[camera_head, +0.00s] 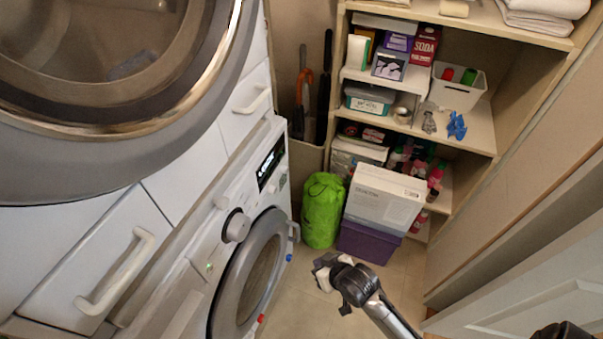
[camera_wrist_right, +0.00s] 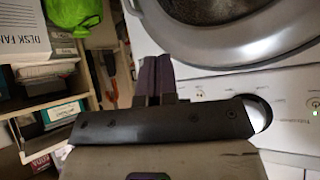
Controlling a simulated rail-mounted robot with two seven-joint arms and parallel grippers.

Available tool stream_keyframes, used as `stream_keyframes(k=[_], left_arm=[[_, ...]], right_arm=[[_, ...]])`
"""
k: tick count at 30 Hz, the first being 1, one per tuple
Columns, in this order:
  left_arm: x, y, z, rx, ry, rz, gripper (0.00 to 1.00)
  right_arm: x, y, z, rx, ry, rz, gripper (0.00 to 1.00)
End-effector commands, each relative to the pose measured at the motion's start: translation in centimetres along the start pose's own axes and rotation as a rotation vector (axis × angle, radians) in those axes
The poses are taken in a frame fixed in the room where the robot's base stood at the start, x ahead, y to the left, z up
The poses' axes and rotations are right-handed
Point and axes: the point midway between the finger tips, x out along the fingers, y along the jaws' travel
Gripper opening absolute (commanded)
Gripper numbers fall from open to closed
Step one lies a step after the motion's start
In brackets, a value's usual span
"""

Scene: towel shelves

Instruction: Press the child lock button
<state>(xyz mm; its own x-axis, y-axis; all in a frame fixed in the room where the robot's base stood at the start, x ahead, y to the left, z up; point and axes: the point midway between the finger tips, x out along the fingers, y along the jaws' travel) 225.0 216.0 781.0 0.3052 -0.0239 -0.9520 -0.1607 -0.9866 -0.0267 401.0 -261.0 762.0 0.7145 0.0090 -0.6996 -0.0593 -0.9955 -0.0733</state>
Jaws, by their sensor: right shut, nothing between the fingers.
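The lower white washing machine has a sloped control panel (camera_head: 205,245) with a round knob (camera_head: 237,226), a dark lit display (camera_head: 270,163) and a small green light (camera_head: 209,267). I cannot make out which button is the child lock; the labels are too small. My right gripper (camera_head: 325,272) is to the right of the machine's round door (camera_head: 250,275), apart from the panel. In the right wrist view its dark fingers (camera_wrist_right: 153,78) are together and empty. There the panel (camera_wrist_right: 295,108) lies to the right, and the gripper body partly hides the knob (camera_wrist_right: 262,115). My left gripper is not in view.
A second machine with a big round door (camera_head: 110,60) sits above drawers with white handles (camera_head: 115,272). Bare floor surrounds my right gripper.

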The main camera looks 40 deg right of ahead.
Motion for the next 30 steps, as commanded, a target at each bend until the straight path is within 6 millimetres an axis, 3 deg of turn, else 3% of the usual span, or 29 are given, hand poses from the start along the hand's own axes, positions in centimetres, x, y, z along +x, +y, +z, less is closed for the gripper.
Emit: stream_keyframes(k=[1, 3, 6, 12, 17, 30], left_arm=[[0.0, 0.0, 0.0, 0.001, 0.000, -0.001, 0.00], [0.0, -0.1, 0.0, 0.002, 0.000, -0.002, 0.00], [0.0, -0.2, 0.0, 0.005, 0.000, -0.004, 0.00], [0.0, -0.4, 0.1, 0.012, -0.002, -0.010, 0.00], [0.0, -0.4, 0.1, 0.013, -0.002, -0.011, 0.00], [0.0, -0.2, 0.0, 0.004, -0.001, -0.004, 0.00]], right_arm=[[-2.2, -0.9, 2.4, -0.047, -0.083, -0.003, 0.00], [-4.9, -1.8, 5.1, -0.105, -0.190, -0.006, 0.00], [-8.4, -2.6, 7.9, -0.169, -0.312, -0.012, 0.00], [-12.8, -3.4, 10.8, -0.237, -0.453, -0.025, 0.00], [-13.9, -3.5, 11.5, -0.252, -0.487, -0.028, 0.00], [-13.9, -3.5, 11.4, -0.251, -0.487, -0.028, 0.00]])
